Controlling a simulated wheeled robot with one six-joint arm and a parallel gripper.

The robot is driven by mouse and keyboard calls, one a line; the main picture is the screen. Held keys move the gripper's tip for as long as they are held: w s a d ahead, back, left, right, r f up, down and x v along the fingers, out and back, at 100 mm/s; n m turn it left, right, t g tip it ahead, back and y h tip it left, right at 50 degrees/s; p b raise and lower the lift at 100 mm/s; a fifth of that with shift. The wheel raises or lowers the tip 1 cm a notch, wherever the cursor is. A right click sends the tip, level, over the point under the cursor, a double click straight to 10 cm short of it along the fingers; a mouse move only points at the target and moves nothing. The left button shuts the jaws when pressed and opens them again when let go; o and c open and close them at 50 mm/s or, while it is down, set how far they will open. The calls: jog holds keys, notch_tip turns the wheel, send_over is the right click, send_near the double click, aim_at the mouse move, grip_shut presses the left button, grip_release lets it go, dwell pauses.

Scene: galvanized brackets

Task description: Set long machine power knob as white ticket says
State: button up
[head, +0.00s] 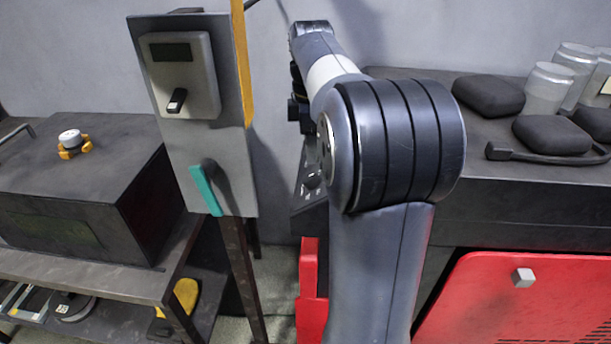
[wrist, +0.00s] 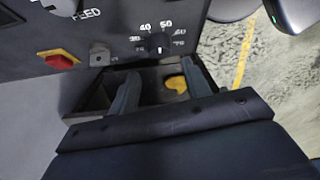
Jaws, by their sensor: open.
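In the wrist view a dark panel (wrist: 110,25) carries a round black knob (wrist: 158,43) with a white scale around it; 40, 50 and 60 can be read, and the outer numbers are less clear. A FEED label is printed to its left. No power label is legible. My gripper (wrist: 160,68) is open and empty, its two fingers apart just in front of the panel, below the knob and not touching it. In the head view my arm mostly hides this sloped panel (head: 308,180). I cannot make out a white ticket in either view.
A red button (wrist: 58,60) and a small grey knob (wrist: 99,55) sit left of the black knob. In the head view a grey switch box (head: 180,75) with a teal lever (head: 206,190) stands left of my arm. A red cover (head: 480,300) is at right.

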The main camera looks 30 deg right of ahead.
aim_at(308, 178)
notch_tip(308, 178, down, 8)
jog(key=shift+b, duration=0.3)
jog(key=c, duration=0.7)
jog(key=shift+a+m+b, duration=0.1)
jog(key=shift+m+b, duration=0.2)
jog(key=m+t+h+b, duration=0.1)
jog(key=m+h+b, duration=0.1)
jog(key=m, duration=0.1)
jog(key=m+t+b, duration=0.1)
jog(key=shift+s+a+f+t+h+b, duration=0.2)
jog(key=shift+s+a+t+h+b, duration=0.1)
jog(key=shift+h+b, duration=0.1)
jog(key=shift+a+m+t+h+b, duration=0.15)
jog(key=shift+m+t+h+b, duration=0.35)
jog(key=shift+m+h+b, duration=1.3)
jog(key=shift+m+y, duration=0.4)
jog(key=shift+y, duration=0.1)
